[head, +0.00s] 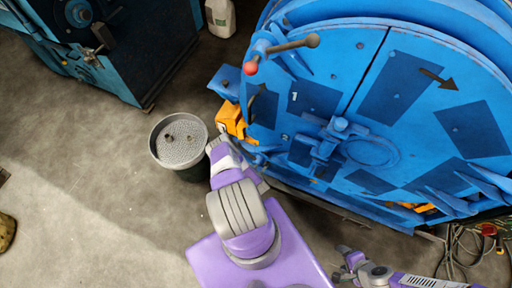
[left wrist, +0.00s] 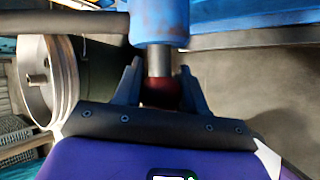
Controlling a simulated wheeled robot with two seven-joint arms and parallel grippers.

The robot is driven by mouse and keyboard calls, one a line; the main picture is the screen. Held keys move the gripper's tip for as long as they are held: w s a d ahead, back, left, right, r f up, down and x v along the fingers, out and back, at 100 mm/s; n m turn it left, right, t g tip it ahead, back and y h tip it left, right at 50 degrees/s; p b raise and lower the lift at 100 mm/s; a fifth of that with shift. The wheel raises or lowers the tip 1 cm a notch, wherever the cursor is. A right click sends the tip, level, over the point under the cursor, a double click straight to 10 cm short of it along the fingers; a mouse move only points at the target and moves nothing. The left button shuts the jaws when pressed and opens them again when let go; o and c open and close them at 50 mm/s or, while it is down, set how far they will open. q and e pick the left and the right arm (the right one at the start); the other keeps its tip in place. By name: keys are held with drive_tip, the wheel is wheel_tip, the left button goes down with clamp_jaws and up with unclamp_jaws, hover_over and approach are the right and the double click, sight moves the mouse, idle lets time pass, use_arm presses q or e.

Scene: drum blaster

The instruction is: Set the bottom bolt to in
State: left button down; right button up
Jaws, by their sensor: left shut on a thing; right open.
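The bottom bolt shows close up in the left wrist view. Its red knob (left wrist: 160,93) sits on a short bare metal rod (left wrist: 159,60) that runs into a blue sleeve (left wrist: 160,22). A dark bar (left wrist: 75,23) extends left from the sleeve. My left gripper (left wrist: 160,88) is shut on the red knob, one finger on each side. In the head view my left arm reaches to the lower left edge of the blue drum door (head: 375,110) and mostly hides this bolt. My right gripper (head: 345,262) is open and empty, low and away from the door.
The top bolt (head: 280,48), with a red knob and dark handle, is at the door's upper left. A bucket (head: 180,143) stands left of my left arm. An orange part (head: 232,118) is beside the door. Cables (head: 465,245) lie at lower right.

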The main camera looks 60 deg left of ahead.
use_arm(q)
drive_tip(key=shift+s+d+f, duration=0.1)
drive_tip(key=shift+s+d, duration=0.05)
drive_tip(key=shift+d, duration=0.2)
drive_tip(key=c, duration=0.8)
unclamp_jaws()
drive_tip(key=shift+o, duration=0.6)
drive_tip(key=shift+a, duration=0.1)
drive_tip(key=p+v, duration=0.2)
drive_tip(key=v, duration=0.5)
drive_tip(key=shift+r+p, duration=0.3)
drive_tip(key=shift+r, duration=0.05)
